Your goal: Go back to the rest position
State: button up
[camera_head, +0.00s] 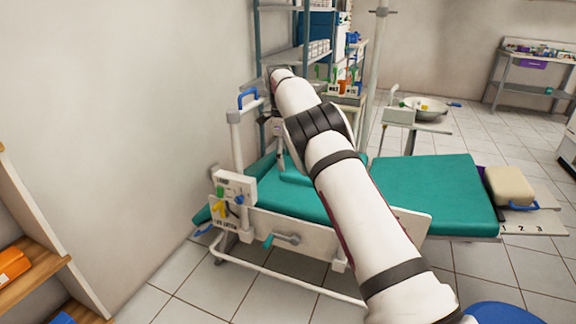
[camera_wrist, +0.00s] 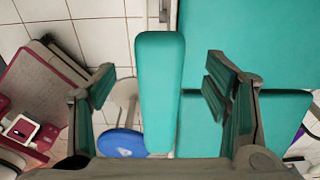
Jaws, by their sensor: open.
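My gripper (camera_wrist: 160,72) is open in the wrist view, with its two teal-padded fingers wide apart. Nothing is held between them. A narrow teal armrest (camera_wrist: 160,100) shows in the gap between the fingers, and I cannot tell how far below them it is. The arm's far end is near the wall and the shelf rack, and I cannot make out the fingers there.
A metal shelf rack (camera_head: 298,55) stands close behind the arm's far end. A panel with coloured handles (camera_head: 234,188) is at the chair's left side. A tray stand with a basin (camera_head: 425,107) is behind the chair. Wooden shelves (camera_head: 40,240) are at left.

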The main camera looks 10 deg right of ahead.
jog(key=shift+r, duration=0.15)
jog(key=s+d+r+n+y, duration=0.25)
jog(key=s+r+n, duration=0.55)
jog(key=s+r, duration=1)
jog(key=s+r+n+t, duration=0.1)
jog(key=s+r+n, duration=0.15)
jog(key=s, duration=0.55)
jog(key=s+r+n, duration=0.2)
jog(key=s+n, duration=0.2)
jog(key=s, duration=0.4)
jog(key=s+a+f+n+h, duration=0.1)
jog(key=s+f+n, duration=0.3)
jog(key=s, duration=0.5)
jog(key=s+a+f+n, duration=0.1)
jog(key=s+f+n, duration=0.2)
jog(key=s, duration=0.5)
jog(key=s+f+n+h, duration=0.1)
jog(key=s+f+n, duration=0.3)
jog(key=s, duration=0.5)
notch_tip(320, 180, up, 24)
jog(key=t+p, duration=0.4)
jog(key=p, duration=1.7)
jog(key=shift+w+a+f, duration=0.2)
jog(key=shift+w+f, duration=0.05)
jog(key=shift+w, duration=0.05)
jog(key=shift+y, duration=0.25)
